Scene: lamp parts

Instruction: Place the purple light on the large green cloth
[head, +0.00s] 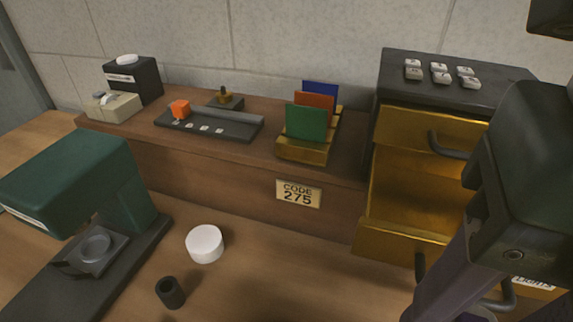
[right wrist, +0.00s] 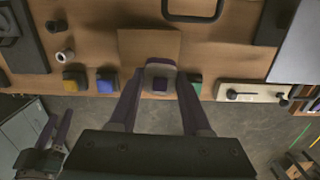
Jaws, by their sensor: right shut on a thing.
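My right gripper (right wrist: 160,72) is shut on the purple light (right wrist: 160,84), a small grey block with a dark purple face, at the middle of the right wrist view. It hangs over or close to the table's edge; I cannot tell the height. In the head view my right arm fills the right side and its fingertips are out of frame. My left gripper (right wrist: 58,120) shows small at the lower left of the right wrist view, its fingers apart and nothing visible between them. I cannot make out a large green cloth in either view.
Yellow (right wrist: 75,79), blue (right wrist: 106,80) and green (right wrist: 195,83) blocks line the table edge. Open wooden drawers (head: 405,235) stand at right. A green machine (head: 75,180), white cylinder (head: 205,243) and dark tube (head: 170,292) are at left. The front-middle table is clear.

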